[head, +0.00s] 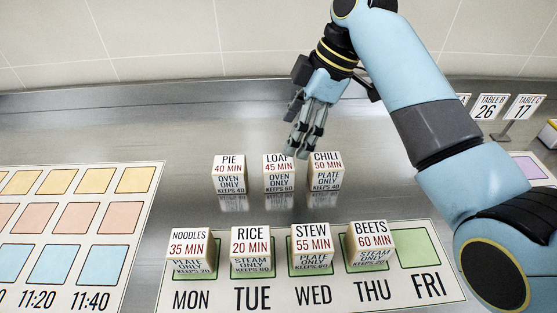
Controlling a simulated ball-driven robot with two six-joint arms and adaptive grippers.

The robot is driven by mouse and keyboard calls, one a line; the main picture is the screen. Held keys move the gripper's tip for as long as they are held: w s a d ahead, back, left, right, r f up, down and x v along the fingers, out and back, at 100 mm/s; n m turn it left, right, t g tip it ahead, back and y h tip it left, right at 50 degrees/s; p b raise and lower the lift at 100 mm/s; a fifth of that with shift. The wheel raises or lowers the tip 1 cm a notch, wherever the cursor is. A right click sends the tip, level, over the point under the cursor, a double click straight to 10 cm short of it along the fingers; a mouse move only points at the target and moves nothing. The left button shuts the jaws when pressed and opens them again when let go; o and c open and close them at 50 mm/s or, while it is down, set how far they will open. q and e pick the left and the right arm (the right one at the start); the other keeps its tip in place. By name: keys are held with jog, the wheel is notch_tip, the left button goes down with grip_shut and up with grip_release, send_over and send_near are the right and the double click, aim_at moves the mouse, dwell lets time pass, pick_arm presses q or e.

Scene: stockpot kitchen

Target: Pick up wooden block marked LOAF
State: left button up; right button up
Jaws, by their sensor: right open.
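The wooden block marked LOAF (279,181) stands on the steel counter, between the PIE block (229,180) on its left and the CHILI block (326,180) on its right. Its top reads LOAF 45 MIN and its front reads OVEN ONLY. My right gripper (302,148) comes down from the upper right, just above the gap between LOAF and CHILI. Its fingers point down, are open and hold nothing; a fingertip covers the corner of the LOAF lettering. Whether it touches a block I cannot tell. My left gripper is not in view.
NOODLES (188,250), RICE (251,248), STEW (312,246) and BEETS (369,243) blocks stand on the weekday board (420,287) in front. A board of coloured squares (112,223) lies at left. Table cards (489,107) stand at back right. The counter behind PIE is clear.

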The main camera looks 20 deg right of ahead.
aim_at(281, 162)
jog(key=x, duration=0.4)
jog(key=shift+s, duration=0.15)
jog(key=x, duration=0.5)
jog(key=shift+s+d+f, duration=0.2)
jog(key=shift+s+d, duration=0.05)
jog(key=shift+s, duration=0.1)
jog(key=shift+w+a+f, duration=0.1)
jog(key=shift+a+f, duration=0.05)
jog(key=shift+f, duration=0.2)
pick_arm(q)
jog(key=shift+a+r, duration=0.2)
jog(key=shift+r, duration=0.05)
pick_arm(e)
jog(key=shift+c, duration=0.4)
jog(key=c, duration=1.3)
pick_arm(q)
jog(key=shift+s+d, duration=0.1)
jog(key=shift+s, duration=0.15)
pick_arm(e)
jog(key=shift+r, duration=0.15)
